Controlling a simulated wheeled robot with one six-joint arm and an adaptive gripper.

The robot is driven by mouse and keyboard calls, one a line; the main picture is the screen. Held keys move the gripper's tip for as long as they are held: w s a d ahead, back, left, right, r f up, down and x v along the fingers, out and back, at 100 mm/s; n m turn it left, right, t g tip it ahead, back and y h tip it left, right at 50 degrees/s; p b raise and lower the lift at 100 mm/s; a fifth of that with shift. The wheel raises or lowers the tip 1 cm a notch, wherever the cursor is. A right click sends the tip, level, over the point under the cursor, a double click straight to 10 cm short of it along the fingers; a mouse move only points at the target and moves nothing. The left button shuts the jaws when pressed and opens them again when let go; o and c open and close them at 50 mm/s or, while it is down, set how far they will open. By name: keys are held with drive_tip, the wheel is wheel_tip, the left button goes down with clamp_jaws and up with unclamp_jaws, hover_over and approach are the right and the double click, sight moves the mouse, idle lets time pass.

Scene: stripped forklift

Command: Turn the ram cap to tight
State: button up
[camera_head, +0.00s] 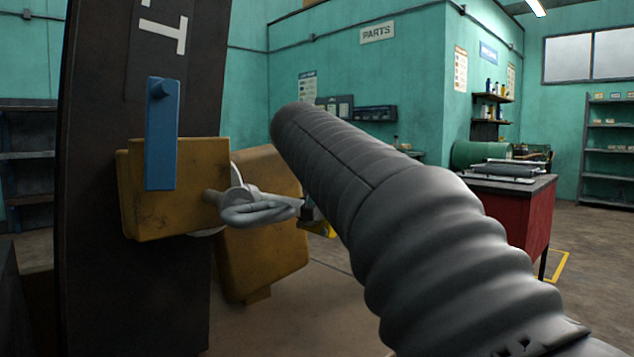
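A grey metal fitting with a round flange and a looped handle (262,210) sticks out sideways from the yellow block (185,165) on the dark upright. It looks like the ram cap, but I cannot read any tight mark on it. My ribbed grey arm sleeve fills the middle and lower right and hides most of what lies behind it. A small dark piece beside the right end of the looped handle may be part of my gripper. Its fingers do not show clearly, so I cannot tell whether they touch the handle.
A blue lever (161,135) stands upright on the front of the yellow block. The dark upright (95,200) rises at left. A second yellow housing (262,265) hangs behind the fitting. A red workbench (510,220) stands at right, with open floor around it.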

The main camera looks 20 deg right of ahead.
drive_tip(key=shift+f, duration=0.1)
idle(0.3)
drive_tip(key=o, duration=1.2)
drive_tip(key=shift+c, duration=0.2)
drive_tip(key=v, duration=1.2)
